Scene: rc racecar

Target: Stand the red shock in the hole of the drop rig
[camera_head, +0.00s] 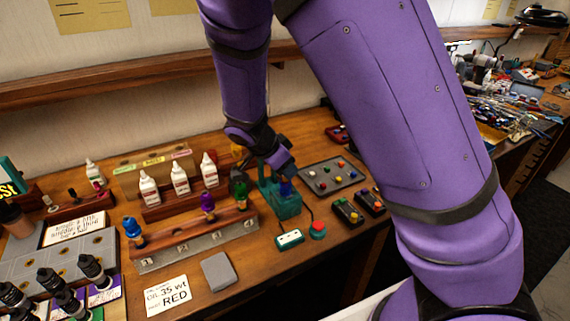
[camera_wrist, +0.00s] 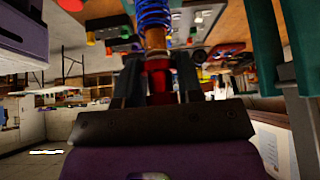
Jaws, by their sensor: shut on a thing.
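My gripper (camera_wrist: 160,82) is shut on the red shock (camera_wrist: 158,78), seen in the wrist view with its red body between the fingers. A copper-coloured section and a blue spring (camera_wrist: 153,14) extend past the fingertips. In the head view my gripper (camera_head: 280,162) is directly above the teal drop rig (camera_head: 284,208), and a blue part of the shock (camera_head: 286,188) shows just below the fingers. Teal posts of the rig (camera_wrist: 264,45) stand beside the gripper in the wrist view. The hole is hidden, so I cannot tell whether the shock's end is in it.
A numbered rack (camera_head: 190,243) left of the rig bears blue, purple and green shocks. White bottles (camera_head: 180,181) stand behind it. A white-topped teal box (camera_head: 289,239) and a red button (camera_head: 318,229) sit before the rig. A grey parts tray (camera_head: 333,176) lies to its right.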

